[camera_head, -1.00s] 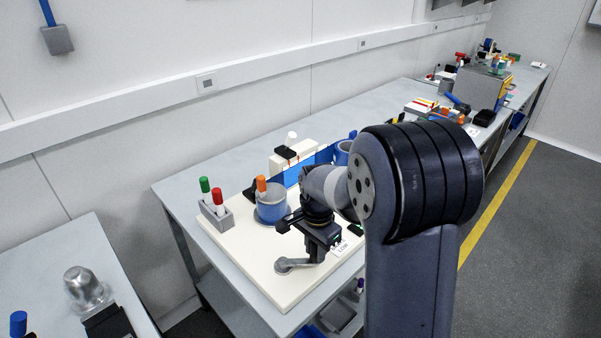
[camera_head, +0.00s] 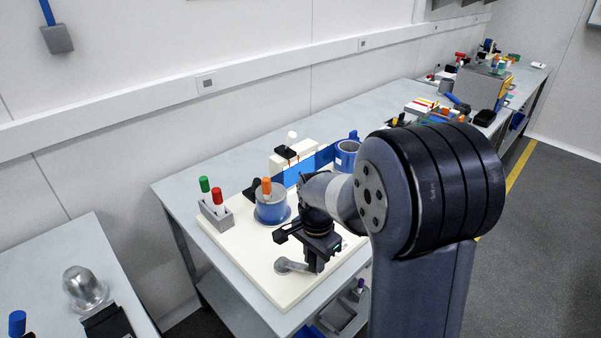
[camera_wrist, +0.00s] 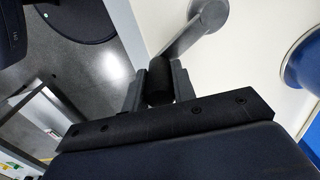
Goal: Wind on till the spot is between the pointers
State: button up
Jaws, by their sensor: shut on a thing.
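My gripper (camera_wrist: 160,82) is shut on the dark crank knob (camera_wrist: 159,88) at the end of a grey crank arm (camera_wrist: 186,40) in the wrist view. In the head view the crank hub (camera_head: 282,265) sits near the front edge of the cream board (camera_head: 262,283). A blue strip (camera_head: 306,172) runs between the left blue roll (camera_head: 271,208) and the right blue roll (camera_head: 347,150). I cannot make out a spot on the strip. My arm hides part of the board.
A grey holder (camera_head: 216,219) with green and red markers stands on the board's left. An orange-capped thing (camera_head: 266,186) stands at the left roll. My arm blocks the right side.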

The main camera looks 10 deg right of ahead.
dwell(0.3)
jog(key=shift+s+a, duration=0.35)
jog(key=shift+s, duration=0.2)
jog(key=shift+s+a, duration=0.1)
jog(key=shift+s+a, duration=0.4)
jog(key=shift+s, duration=0.05)
jog(key=o, duration=0.9)
notch_tip(320, 180, up, 8)
jog(key=p, duration=0.6)
